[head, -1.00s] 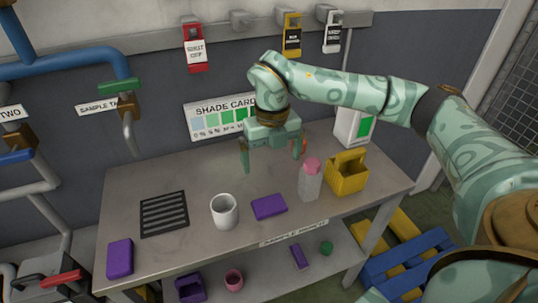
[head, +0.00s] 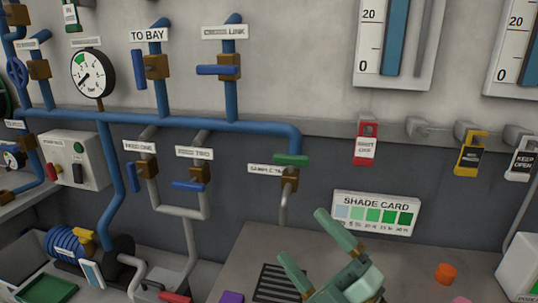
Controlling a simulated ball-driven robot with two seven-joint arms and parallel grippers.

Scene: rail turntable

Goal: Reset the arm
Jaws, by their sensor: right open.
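My right gripper (head: 302,235) is at the bottom centre of the head view, above the sample bench (head: 245,250). Its two pale green fingers point up and to the left, spread apart with nothing between them. It is in front of the wall, just left of and below the shade card (head: 376,213). The rest of my right arm is cut off by the bottom edge. My left gripper is not in view.
On the bench are a dark slotted grate (head: 272,284), a purple block (head: 231,297) and an orange object (head: 446,273). Blue pipes with valves, a gauge (head: 93,74) and hanging tags, including a red one (head: 366,142), line the wall.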

